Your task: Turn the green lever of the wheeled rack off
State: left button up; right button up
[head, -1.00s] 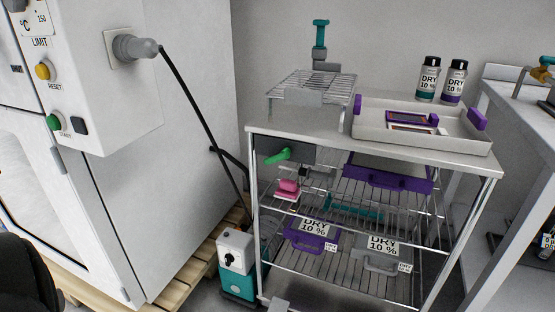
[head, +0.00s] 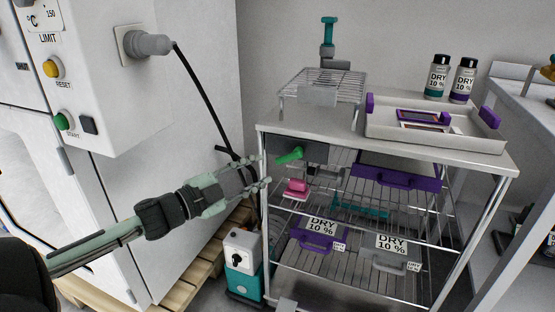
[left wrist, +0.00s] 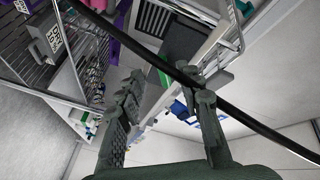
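The green lever (head: 289,156) sits on a grey box (head: 312,151) under the top of the wheeled rack (head: 400,146), near its left front corner. It points left and slightly down. My left gripper (head: 254,176) is open and empty, just left of the rack, a little below and left of the lever and apart from it. In the left wrist view its two fingers (left wrist: 163,76) are spread. A green patch shows between them there; I cannot tell whether it is the lever. My right gripper is not in view.
A black cable (head: 203,98) hangs from the white cabinet (head: 184,170) near my left gripper and crosses the left wrist view (left wrist: 235,110). A teal and white pump (head: 242,262) stands below. The rack carries a tray (head: 435,140), bottles (head: 437,78) and a wire stand (head: 322,88).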

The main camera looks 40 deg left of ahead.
aim_at(279, 161)
pick_arm(q)
jog(key=shift+w+d+r+m+h, duration=0.3)
jog(key=shift+w+d+r, duration=0.1)
jog(key=shift+w, duration=0.1)
jog(key=shift+f+x, duration=0.2)
jog(key=shift+x, duration=3.15)
jog(key=shift+c, duration=0.4)
grip_shut()
